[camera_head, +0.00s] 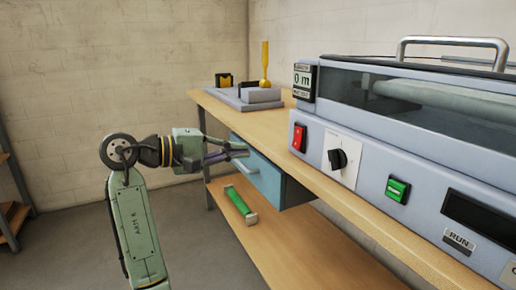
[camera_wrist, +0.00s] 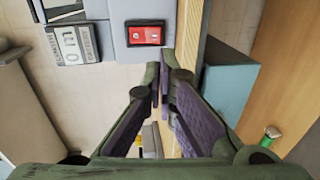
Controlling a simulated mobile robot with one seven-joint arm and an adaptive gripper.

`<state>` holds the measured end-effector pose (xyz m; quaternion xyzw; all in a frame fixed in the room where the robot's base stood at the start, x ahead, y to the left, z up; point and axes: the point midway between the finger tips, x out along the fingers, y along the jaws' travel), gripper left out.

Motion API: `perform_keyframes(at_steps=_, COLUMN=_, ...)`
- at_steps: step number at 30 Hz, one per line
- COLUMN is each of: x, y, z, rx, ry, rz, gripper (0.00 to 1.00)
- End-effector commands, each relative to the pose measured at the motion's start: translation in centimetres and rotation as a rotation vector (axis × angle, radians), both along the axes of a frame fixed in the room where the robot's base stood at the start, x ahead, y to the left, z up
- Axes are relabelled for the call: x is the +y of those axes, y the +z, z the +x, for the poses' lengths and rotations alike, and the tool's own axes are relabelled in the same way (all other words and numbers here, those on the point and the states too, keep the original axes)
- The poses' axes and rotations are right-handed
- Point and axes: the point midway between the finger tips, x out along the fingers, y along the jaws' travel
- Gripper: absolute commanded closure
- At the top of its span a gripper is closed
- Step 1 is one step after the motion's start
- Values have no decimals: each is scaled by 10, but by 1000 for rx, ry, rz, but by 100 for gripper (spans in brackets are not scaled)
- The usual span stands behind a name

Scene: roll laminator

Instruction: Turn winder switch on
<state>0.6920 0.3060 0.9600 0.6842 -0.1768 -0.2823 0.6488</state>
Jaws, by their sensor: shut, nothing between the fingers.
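The laminator's front panel carries a red rocker switch (camera_head: 299,137), a black rotary knob (camera_head: 338,159) on a white plate and a green lit switch (camera_head: 397,190). I cannot read which one is the winder switch. The red switch also shows in the wrist view (camera_wrist: 145,35), just above and left of my fingertips. My gripper (camera_head: 243,151) is shut and empty. It is left of the panel, by the bench's front edge, apart from every switch. The wrist view shows its purple-padded fingers (camera_wrist: 164,78) together at the tips.
A counter display (camera_head: 304,80) reads 0 m above the red switch. A teal drawer (camera_head: 258,172) with a handle hangs under the wooden bench top (camera_head: 345,200). A green roller (camera_head: 240,204) lies on the lower shelf. A grey stand with a yellow-handled tool (camera_head: 264,66) is on the bench's far end.

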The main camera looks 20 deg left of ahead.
Motion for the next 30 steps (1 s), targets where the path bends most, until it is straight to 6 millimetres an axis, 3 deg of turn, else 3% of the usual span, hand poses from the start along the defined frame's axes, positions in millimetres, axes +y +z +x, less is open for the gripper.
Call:
perform_keyframes(at_steps=12, x=-52, y=-13, z=66, rx=1, ry=-1, rz=0, gripper=100)
perform_keyframes(at_steps=18, x=-71, y=-17, z=90, rx=0, ry=0, rz=1, gripper=100)
perform_keyframes(at_steps=30, x=-79, y=-20, z=101, rx=-1, ry=1, rz=1, gripper=100)
